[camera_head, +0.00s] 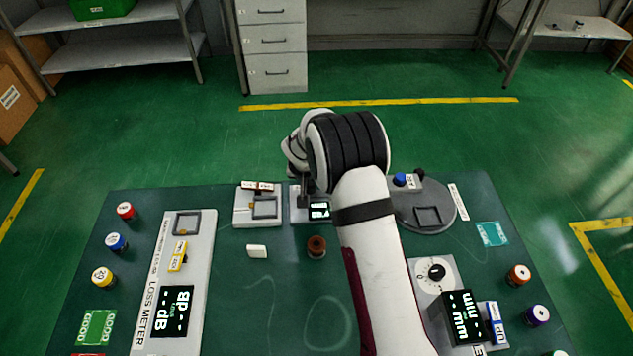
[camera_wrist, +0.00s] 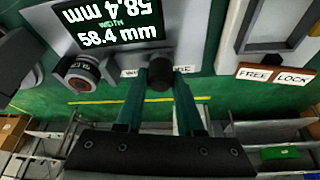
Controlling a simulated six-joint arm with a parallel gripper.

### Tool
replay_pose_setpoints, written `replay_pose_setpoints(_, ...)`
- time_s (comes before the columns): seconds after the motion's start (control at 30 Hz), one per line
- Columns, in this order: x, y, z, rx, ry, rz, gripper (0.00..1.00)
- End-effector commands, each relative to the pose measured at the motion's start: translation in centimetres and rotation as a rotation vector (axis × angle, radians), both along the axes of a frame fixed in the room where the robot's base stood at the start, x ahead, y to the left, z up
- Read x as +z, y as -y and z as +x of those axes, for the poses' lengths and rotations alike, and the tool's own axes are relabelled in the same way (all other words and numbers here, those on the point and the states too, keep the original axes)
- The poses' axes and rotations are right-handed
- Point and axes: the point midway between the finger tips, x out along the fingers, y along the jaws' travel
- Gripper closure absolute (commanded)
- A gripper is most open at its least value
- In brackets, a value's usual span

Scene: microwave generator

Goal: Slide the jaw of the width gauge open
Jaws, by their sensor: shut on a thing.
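The width gauge (camera_head: 298,216) is a light grey unit at the back middle of the table, partly hidden by my arm in the head view. In the wrist view its display (camera_wrist: 110,25) reads 58.4 mm, above a label that says WIDTH. My gripper (camera_wrist: 162,78) is shut on a round black knob (camera_wrist: 160,74) at the edge of the gauge, with one finger on each side.
A grey unit with a square frame (camera_head: 243,216) and a FREE/LOCK plate (camera_wrist: 275,75) stands beside the gauge. A red-and-black knob (camera_wrist: 85,74) shows near the display. A brown round piece (camera_head: 316,247) and white block (camera_head: 257,251) lie in front. The loss meter (camera_head: 205,250) stands left.

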Motion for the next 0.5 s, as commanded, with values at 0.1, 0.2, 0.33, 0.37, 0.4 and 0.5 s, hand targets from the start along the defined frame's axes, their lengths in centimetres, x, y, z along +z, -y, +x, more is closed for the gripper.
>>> replay_pose_setpoints(0.1, 0.05, -0.59, -0.03, -0.001, 0.000, -0.001, 1.00)
replay_pose_setpoints(0.2, 0.05, -0.55, -0.03, -0.001, 0.000, -0.001, 1.00)
replay_pose_setpoints(0.33, 0.03, -0.54, -0.03, -0.001, 0.000, -0.001, 0.53)
replay_pose_setpoints(0.37, 0.03, -0.55, -0.03, 0.000, 0.000, -0.001, 0.47)
replay_pose_setpoints(0.4, 0.03, -0.54, -0.02, 0.000, 0.000, -0.001, 0.40)
replay_pose_setpoints(0.5, 0.02, -0.55, -0.02, 0.000, 0.000, -0.001, 0.33)
